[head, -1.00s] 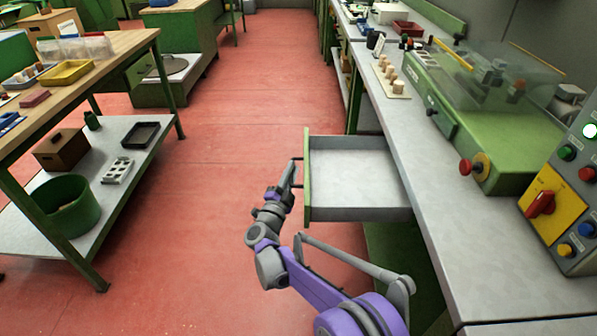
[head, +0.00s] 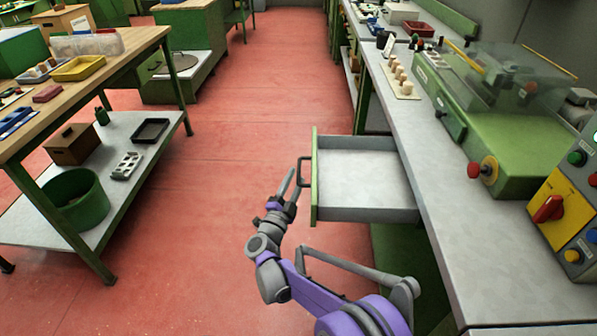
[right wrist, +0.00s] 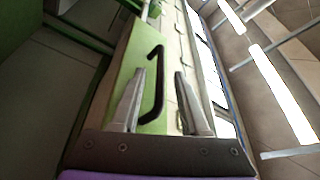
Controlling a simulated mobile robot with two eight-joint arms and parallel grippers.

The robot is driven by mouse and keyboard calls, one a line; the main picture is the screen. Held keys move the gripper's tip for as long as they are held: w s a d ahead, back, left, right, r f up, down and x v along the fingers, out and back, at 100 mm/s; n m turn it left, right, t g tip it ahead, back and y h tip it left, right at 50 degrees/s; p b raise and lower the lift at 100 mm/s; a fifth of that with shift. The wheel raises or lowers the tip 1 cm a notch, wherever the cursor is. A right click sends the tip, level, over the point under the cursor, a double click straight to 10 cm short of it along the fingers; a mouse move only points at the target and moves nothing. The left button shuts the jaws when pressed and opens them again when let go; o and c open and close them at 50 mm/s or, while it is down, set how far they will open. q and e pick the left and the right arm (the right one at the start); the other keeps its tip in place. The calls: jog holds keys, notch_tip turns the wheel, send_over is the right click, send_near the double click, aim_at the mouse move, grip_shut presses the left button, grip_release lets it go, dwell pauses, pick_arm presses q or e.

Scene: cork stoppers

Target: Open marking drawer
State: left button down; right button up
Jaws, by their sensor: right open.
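The marking drawer (head: 356,178) stands pulled out from under the right workbench in the head view. Its inside is grey and looks empty, and its front (head: 315,182) is green. A dark handle (head: 302,172) sticks out from the front; in the right wrist view the handle (right wrist: 156,85) shows beyond and between the fingers. My right gripper (head: 287,184) is open just left of the handle, apart from it as far as I can tell. Its two fingers also show in the right wrist view (right wrist: 160,90). My left gripper is not in view.
The grey workbench top (head: 450,235) carries a green machine (head: 510,150) and a control box (head: 565,215). A pale board with corks (head: 400,82) lies farther back. A wooden table (head: 120,45) with a lower shelf stands at the left. The red floor between is clear.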

jog(key=v, duration=0.7)
jog(key=shift+p, duration=0.35)
jog(key=shift+s+f, duration=0.1)
jog(key=shift+s, duration=0.1)
